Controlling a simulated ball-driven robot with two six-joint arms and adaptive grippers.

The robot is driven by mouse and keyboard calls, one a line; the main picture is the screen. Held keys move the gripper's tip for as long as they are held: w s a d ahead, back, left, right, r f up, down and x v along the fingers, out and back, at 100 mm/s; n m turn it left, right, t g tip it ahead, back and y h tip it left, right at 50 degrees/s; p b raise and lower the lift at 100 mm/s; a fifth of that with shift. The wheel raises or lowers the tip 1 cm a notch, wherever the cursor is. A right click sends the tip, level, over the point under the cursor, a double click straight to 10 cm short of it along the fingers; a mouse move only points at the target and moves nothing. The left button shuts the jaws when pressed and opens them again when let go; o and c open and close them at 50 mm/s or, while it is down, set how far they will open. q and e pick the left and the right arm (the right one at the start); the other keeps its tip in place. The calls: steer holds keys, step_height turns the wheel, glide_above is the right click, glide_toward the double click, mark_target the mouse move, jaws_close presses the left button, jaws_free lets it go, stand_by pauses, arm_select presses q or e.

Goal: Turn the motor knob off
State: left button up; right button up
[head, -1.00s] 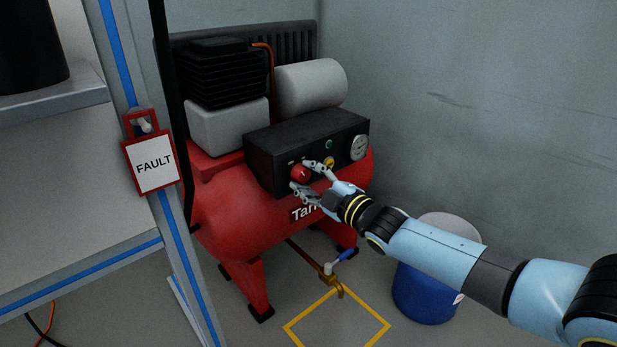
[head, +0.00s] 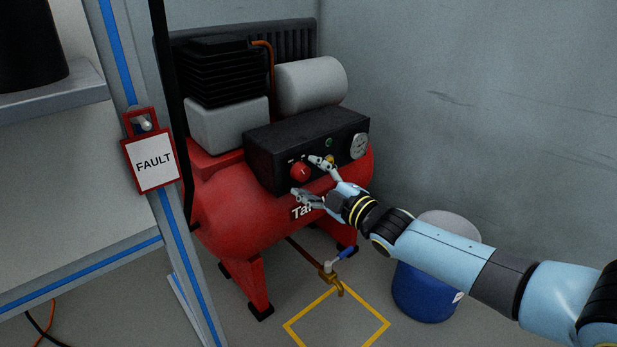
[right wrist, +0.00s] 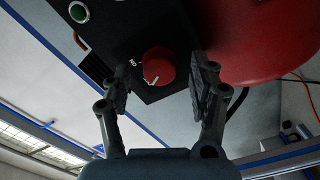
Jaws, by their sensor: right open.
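The red motor knob (head: 300,171) sits on the front of the black control box (head: 262,172) on the red compressor. In the right wrist view the knob (right wrist: 158,65) shows a pale mark on its face, with lettering that looks like "ON" beside it. My right gripper (head: 308,176) is open in front of the box, its fingers spread to either side of the knob and apart from it. In the right wrist view the knob lies between the two fingers (right wrist: 160,85). My left gripper is not in view.
A pressure gauge (head: 359,146) and a green button (head: 329,142) are on the same panel. A red FAULT tag (head: 152,160) hangs on the frame post at left. A blue drum (head: 425,295) stands below my right arm. A drain valve (head: 331,275) hangs under the tank.

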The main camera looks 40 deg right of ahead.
steer(key=s, duration=1.1)
steer(key=shift+d, duration=0.4)
